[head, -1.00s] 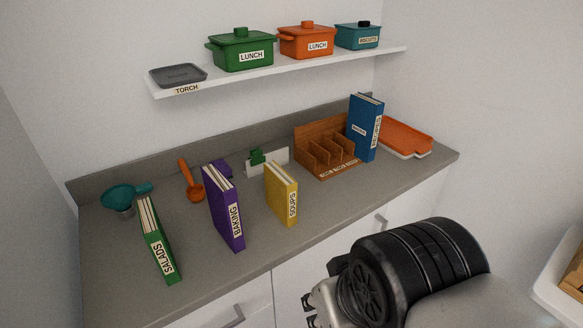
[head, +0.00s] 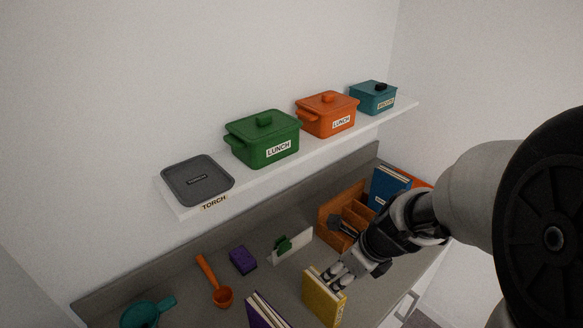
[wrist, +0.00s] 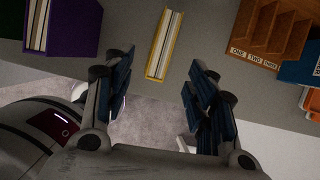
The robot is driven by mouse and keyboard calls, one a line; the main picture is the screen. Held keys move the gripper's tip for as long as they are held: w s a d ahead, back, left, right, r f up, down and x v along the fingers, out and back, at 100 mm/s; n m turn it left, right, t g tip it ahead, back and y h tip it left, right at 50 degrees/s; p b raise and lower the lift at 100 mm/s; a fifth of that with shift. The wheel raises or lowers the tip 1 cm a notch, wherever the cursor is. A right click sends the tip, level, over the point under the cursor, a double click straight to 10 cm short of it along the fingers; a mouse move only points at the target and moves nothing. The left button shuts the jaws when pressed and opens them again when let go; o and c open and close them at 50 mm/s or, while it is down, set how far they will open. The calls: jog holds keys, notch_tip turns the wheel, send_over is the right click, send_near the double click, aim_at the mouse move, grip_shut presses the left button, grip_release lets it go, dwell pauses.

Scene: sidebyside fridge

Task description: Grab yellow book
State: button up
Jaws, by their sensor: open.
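The yellow book (head: 326,297) stands upright on the grey counter in the lower middle of the head view. In the wrist view the yellow book (wrist: 164,46) shows its pale page edge and yellow covers, ahead of and between my fingers. My gripper (head: 342,272) is at the book's upper right in the head view. In the wrist view my gripper (wrist: 160,88) is open and empty, one finger to each side of the book's line. The fingertips appear short of the book.
A purple book (head: 266,312) stands left of the yellow one. A wooden organizer (head: 335,222) and a blue book (head: 388,188) are to the right. A white shelf (head: 240,188) with lidded boxes hangs above. An orange scoop (head: 220,294) and purple block (head: 243,260) lie behind.

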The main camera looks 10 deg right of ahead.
aim_at(319, 288)
jog(key=shift+m, duration=0.5)
jog(key=b+x, duration=0.2)
jog(key=x, duration=0.2)
jog(key=b+x, duration=0.2)
jog(key=x, duration=0.2)
jog(key=b+x, duration=0.2)
jog(key=x, duration=0.2)
jog(key=shift+w+d+f, duration=0.2)
jog(key=shift+w+f, duration=0.1)
jog(key=shift+f, duration=0.05)
jog(key=shift+b+x, duration=1.7)
jog(key=shift+x, duration=0.85)
jog(key=shift+d, duration=0.2)
jog(key=shift+f, duration=0.25)
jog(key=shift+c, duration=0.3)
grip_shut()
